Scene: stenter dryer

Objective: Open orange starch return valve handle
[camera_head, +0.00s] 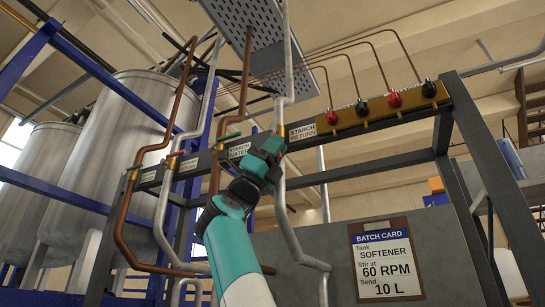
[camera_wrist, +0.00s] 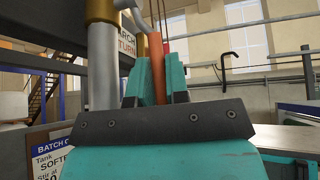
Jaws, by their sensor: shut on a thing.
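The orange starch return valve handle (camera_wrist: 156,50) shows in the wrist view as an orange bar standing between my teal fingers. My gripper (camera_wrist: 158,82) is shut on it. Beside it, to the left, is the grey pipe (camera_wrist: 103,70) with a brass fitting (camera_wrist: 101,12). Part of the red and white starch return sign (camera_wrist: 127,40) shows behind. In the head view my gripper (camera_head: 270,146) is at the grey starch return pipe (camera_head: 279,115), just left of the starch return sign (camera_head: 303,132). My gripper hides the handle there.
Other pipes on the dark rail carry a green handle (camera_head: 230,136) and an orange handle (camera_head: 176,153) to the left. Red and black knobs (camera_head: 394,99) sit on a brass manifold (camera_head: 380,110) at right. A batch card (camera_head: 384,262) hangs on the grey panel below.

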